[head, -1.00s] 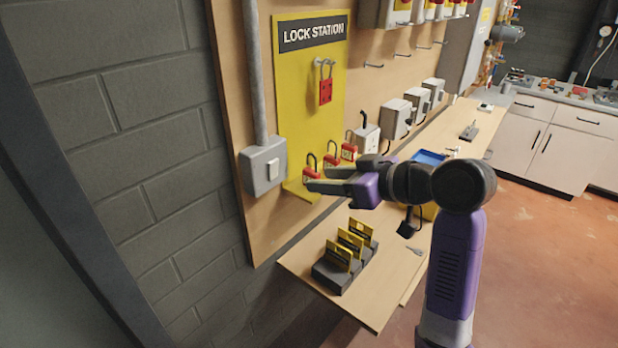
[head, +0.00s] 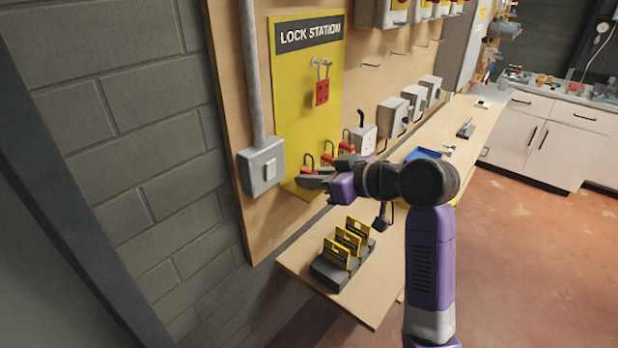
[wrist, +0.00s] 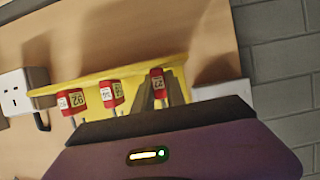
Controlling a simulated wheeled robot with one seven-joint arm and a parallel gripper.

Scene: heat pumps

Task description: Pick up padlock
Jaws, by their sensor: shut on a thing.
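Three small red padlocks with numbered white labels stand in a row on the yellow ledge of the lock station board. My gripper (head: 306,180) is at the nearest padlock (head: 307,168), the leftmost in the head view. In the wrist view this padlock (wrist: 157,84) is the rightmost, between my grey fingers, which are shut on it. It still appears to be at the ledge; whether it touches it is hidden. The middle padlock (wrist: 111,95) and the far padlock (wrist: 71,101) stand apart from my fingers.
A red lockout hasp (head: 322,92) hangs on the yellow board (head: 290,110) above. A grey switch box (head: 262,167) is on the wall to the left. A black holder with yellow tags (head: 340,255) sits on the wooden bench (head: 375,300) below my gripper.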

